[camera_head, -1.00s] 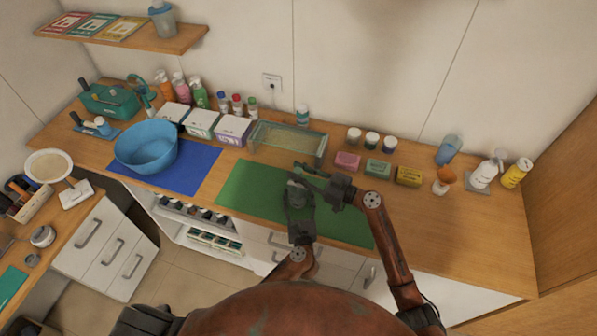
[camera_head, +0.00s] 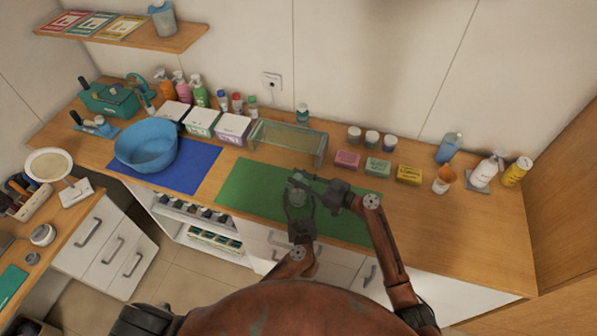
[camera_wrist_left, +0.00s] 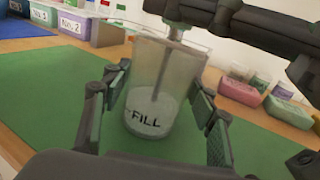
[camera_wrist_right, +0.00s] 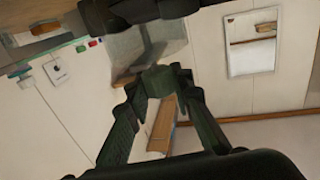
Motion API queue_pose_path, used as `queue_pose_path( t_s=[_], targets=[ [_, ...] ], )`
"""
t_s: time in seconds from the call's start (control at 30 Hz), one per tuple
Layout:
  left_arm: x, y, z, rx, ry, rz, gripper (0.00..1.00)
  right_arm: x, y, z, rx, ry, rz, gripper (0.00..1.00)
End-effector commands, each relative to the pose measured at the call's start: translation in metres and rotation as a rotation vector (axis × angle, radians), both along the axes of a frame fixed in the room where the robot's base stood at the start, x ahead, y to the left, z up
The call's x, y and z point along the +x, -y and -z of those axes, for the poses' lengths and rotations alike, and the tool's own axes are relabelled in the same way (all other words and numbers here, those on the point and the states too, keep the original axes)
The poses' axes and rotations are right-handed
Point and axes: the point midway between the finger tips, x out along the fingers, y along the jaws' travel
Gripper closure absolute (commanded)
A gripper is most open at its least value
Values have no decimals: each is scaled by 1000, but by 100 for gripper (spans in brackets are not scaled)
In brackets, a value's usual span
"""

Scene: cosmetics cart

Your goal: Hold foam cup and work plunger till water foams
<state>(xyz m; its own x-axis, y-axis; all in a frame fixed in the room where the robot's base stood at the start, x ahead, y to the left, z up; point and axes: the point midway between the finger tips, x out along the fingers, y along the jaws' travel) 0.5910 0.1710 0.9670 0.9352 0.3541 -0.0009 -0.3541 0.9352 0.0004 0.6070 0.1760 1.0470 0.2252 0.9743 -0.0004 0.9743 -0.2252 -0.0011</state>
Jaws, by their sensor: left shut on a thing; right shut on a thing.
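The foam cup (camera_wrist_left: 158,75) is clear, marked FILL, and stands roughly upright over the green mat (camera_wrist_left: 45,85). Pale, whitish liquid (camera_wrist_left: 150,115) fills its lower part. My left gripper (camera_wrist_left: 160,112) has a finger on each side of the cup and is shut on it; the gripper also shows in the head view (camera_head: 298,200). A thin plunger rod (camera_wrist_left: 160,70) runs down inside the cup. My right gripper (camera_wrist_right: 165,75) is shut on the plunger's top, above the cup; in the head view the hands largely hide both. The plunger's lower end is hard to make out.
A blue bowl (camera_head: 147,147) stands on a blue mat at left. A glass-sided rack (camera_head: 288,143) stands behind the green mat. Pink, green and yellow boxes (camera_head: 377,168) stand right of it. The counter right of the mat is mostly clear.

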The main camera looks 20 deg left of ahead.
Motion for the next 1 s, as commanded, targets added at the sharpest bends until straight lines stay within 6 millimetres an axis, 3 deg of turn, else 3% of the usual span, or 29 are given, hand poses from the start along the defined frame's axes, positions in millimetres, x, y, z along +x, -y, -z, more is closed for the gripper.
queue_pose_path(
  t_s=[0.1, 0.37, 0.4, 0.6, 1.0],
  targets=[
    [0, 0, -1, 0, 2, 0, 79, 1, 1, 10, -1, -1, 3, 100],
    [0, 0, -1, 0, 2, 0, 79, 1, 1, 11, -2, 0, 3, 100],
    [0, 0, -1, 0, 2, 0, 79, 1, 1, 11, -2, 0, 3, 77],
    [0, 0, -1, 0, 2, 0, 79, 0, 1, 10, -1, 0, 2, 63],
    [0, 0, -1, 0, 2, 0, 79, -1, 6, 9, 0, 0, 2, 60]
  ],
)
